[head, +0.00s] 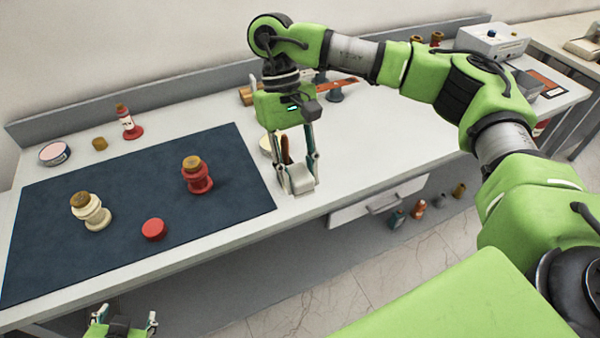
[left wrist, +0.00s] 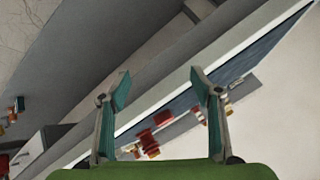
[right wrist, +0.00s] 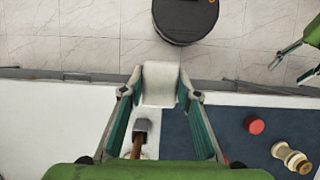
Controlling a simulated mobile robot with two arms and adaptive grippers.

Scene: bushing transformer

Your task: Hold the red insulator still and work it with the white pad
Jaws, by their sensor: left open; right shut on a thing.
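The red insulator (head: 197,176) stands upright on the dark mat (head: 120,180), with a tan top. My right gripper (head: 299,180) is shut on the white pad (head: 297,180) near the table's front edge, to the right of the insulator and apart from it. In the right wrist view the white pad (right wrist: 160,84) sits between the fingertips. My left gripper (head: 122,322) is open and empty in front of the table, below the mat's near edge. In the left wrist view its two fingers (left wrist: 158,92) are spread apart, with red things small beyond them.
A cream insulator (head: 92,212) and a red round piece (head: 153,229) are on the mat. A red bottle (head: 128,122), a small tan piece (head: 99,143) and a round tin (head: 54,153) stand behind it. A brush-like tool lies by my right gripper.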

